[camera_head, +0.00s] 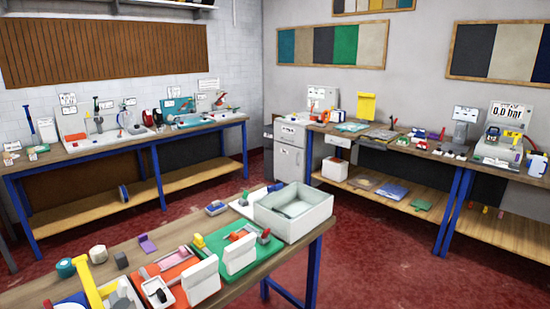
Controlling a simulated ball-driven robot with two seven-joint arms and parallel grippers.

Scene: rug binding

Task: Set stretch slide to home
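Neither of my grippers shows in the head view. I cannot tell for sure which thing is the stretch slide. On the near workbench (150,225), a green fixture (215,246) carries an upright white plate, a yellow block and a red-tipped lever. Left of it a red-orange fixture (178,271) has another white plate and a small black-and-white part. A blue fixture (75,300) with a yellow bar (88,283) is partly cut off by the bottom edge. Any slide's position is too small to read.
A pale open bin (293,212) stands at the near workbench's right end. Small loose parts, including a purple one (147,243), lie along its far edge. A left bench (130,150) and a right bench (430,150) hold tools and devices. Red floor (370,255) between them is clear.

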